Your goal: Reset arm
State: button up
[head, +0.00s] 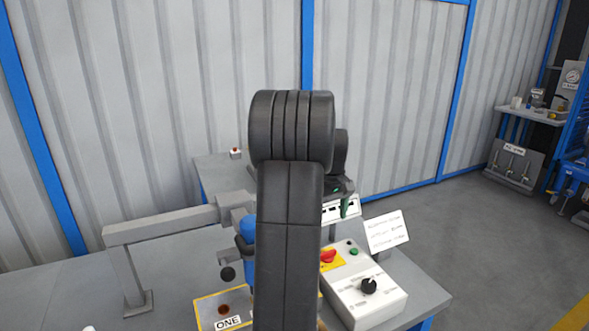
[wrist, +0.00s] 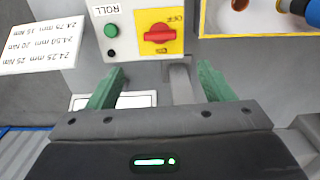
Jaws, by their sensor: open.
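My gripper (wrist: 161,68) is open, with its two green fingers apart and nothing held between them. In the head view my gripper (head: 345,207) shows just right of my dark arm, above the back of the grey control box (head: 378,301). My arm link hides much of the bench middle. The control box has a red rotary switch (head: 328,256) on a yellow plate, a green button (head: 352,252) and a black knob (head: 369,286). In the wrist view the red switch (wrist: 158,37) and green button (wrist: 111,31) lie beyond the fingertips.
A lettered card (head: 387,231) stands behind the box. A yellow-framed plate marked ONE (head: 228,322) lies left of it, by a partly hidden blue tool (head: 245,228). A grey beam on a post (head: 160,228) stands at left. The floor at right (head: 480,240) is clear.

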notch_tip(320, 180, down, 12)
jog(key=shift+f, duration=0.25)
dwell(0.4)
